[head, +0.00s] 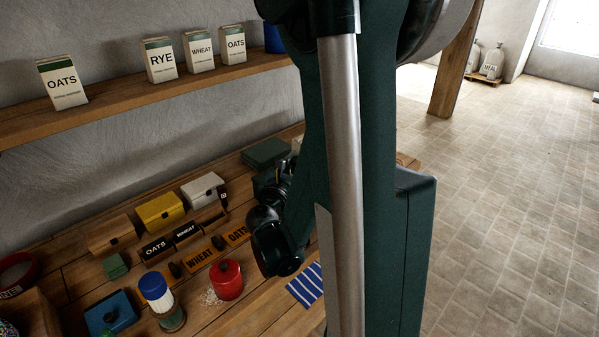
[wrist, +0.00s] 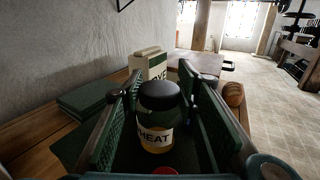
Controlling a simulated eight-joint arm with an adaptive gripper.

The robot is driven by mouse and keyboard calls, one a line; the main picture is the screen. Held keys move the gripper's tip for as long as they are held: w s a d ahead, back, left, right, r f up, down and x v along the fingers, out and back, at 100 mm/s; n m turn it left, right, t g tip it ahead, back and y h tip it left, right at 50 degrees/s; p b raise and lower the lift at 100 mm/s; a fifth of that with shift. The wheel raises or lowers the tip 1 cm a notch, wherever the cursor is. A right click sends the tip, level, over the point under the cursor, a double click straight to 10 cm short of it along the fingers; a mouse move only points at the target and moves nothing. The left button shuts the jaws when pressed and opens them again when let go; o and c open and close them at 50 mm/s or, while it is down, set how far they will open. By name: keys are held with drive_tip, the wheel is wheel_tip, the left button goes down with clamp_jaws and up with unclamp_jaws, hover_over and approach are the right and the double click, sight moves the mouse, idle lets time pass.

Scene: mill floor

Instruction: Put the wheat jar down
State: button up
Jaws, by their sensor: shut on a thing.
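The wheat jar (wrist: 156,138) has a dark lid and a pale label reading WHEAT, with a golden band below. In the wrist view it stands upright between the green padded fingers of my gripper (wrist: 162,100), which is shut on it. The jar's base and what is under it are hidden. In the head view my arm hides the jar and most of the gripper.
A cream box (wrist: 148,63) is just beyond the jar. Dark green flat boxes (wrist: 95,97) lie left; a brown loaf-like thing (wrist: 233,95) is right. The bench holds a red lidded pot (head: 227,281), a blue-topped jar (head: 155,289) and a striped cloth (head: 307,285).

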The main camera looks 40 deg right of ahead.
drive_tip(key=shift+c, duration=0.7)
drive_tip(key=shift+r, duration=0.15)
drive_tip(key=shift+c, duration=0.5)
drive_tip(key=shift+r+p, duration=1.8)
drive_tip(key=shift+r, duration=3)
drive_tip(key=w+a+f+n+t+y, duration=0.2)
drive_tip(key=w+a+n+t+y, duration=0.15)
drive_tip(key=w+a, duration=0.7)
drive_tip(key=w+a+f+n+t+y, duration=0.3)
drive_tip(key=w+a+t, duration=0.15)
drive_tip(key=w, duration=1.05)
drive_tip(key=w+a+f+n+t+y, duration=0.1)
drive_tip(key=w+a+f+n+y, duration=0.2)
drive_tip(key=w+a, duration=0.5)
drive_tip(key=w+a+f+n+y, duration=0.3)
drive_tip(key=w+a+f+y, duration=0.2)
drive_tip(key=a, duration=1.1)
drive_tip(key=w+y, duration=0.1)
drive_tip(key=w, duration=0.2)
drive_tip(key=shift+a+t, duration=0.2)
drive_tip(key=shift+t, duration=0.2)
